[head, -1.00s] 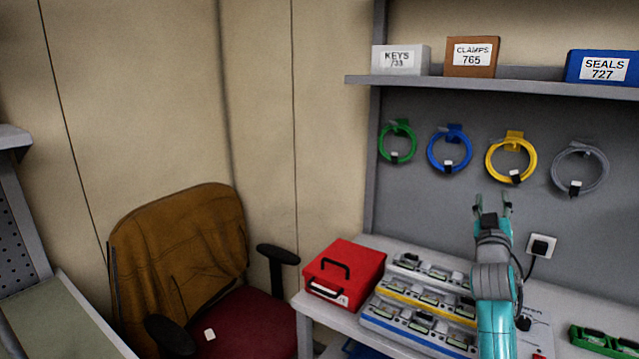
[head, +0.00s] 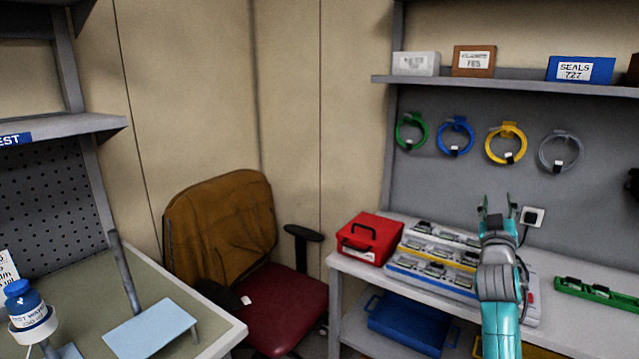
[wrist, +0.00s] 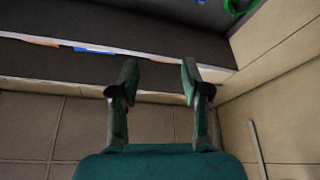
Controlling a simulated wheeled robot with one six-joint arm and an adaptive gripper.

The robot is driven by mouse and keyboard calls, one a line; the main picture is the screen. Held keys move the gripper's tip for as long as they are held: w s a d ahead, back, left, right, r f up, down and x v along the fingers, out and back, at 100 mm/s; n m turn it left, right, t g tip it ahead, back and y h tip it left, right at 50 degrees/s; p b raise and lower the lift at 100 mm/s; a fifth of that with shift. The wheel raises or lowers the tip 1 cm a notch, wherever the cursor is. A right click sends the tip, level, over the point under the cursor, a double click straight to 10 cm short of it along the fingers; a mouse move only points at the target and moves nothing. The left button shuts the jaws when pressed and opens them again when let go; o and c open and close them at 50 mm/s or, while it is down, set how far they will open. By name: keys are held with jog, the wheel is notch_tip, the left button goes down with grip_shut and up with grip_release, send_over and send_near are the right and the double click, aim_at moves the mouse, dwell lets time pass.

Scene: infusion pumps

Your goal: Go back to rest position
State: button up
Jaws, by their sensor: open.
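My gripper (head: 497,207) is open and empty in the head view, raised in front of the grey back panel over the right-hand bench. In the wrist view my gripper (wrist: 157,80) shows two dark green fingers spread apart with nothing between them. Beyond them are the shelf edge and the panelled wall.
A pump rack (head: 437,256) with several modules and a red box (head: 369,238) stand on the bench left of my arm. Colored coiled tubes hang behind. A chair (head: 225,230) stands in the corner. Another bench (head: 95,275) holds a blue-capped bottle (head: 24,305).

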jog(key=s+a+f+y, duration=0.1)
jog(key=s+a+f, duration=0.2)
jog(key=f, duration=0.4)
jog(key=s+a+f+n+y, duration=0.1)
jog(key=s+a+f, duration=0.1)
jog(key=s+f, duration=0.35)
jog(key=s+a+f+y, duration=0.1)
jog(key=s+a+f, duration=0.15)
jog(key=f, duration=0.55)
jog(key=s+a+f+g+y, duration=0.1)
jog(key=s+a+f, duration=0.3)
jog(key=s+f, duration=0.3)
jog(key=s+a+f+g+y, duration=0.1)
jog(key=s+a+f+y, duration=0.15)
jog(key=s+f, duration=0.45)
jog(key=s+a+f, duration=0.4)
jog(key=s, duration=0.6)
jog(key=s+a+r+g+y, duration=0.1)
jog(key=s+a, duration=0.1)
jog(key=s, duration=0.8)
jog(key=s+a+r+g+y, duration=0.1)
jog(key=s+a+r, duration=0.1)
jog(key=s, duration=0.9)
jog(key=s+a+r+g+y, duration=0.1)
jog(key=s+r, duration=0.1)
jog(key=s, duration=0.8)
jog(key=shift+s+a, duration=0.35)
jog(key=shift+a, duration=0.05)
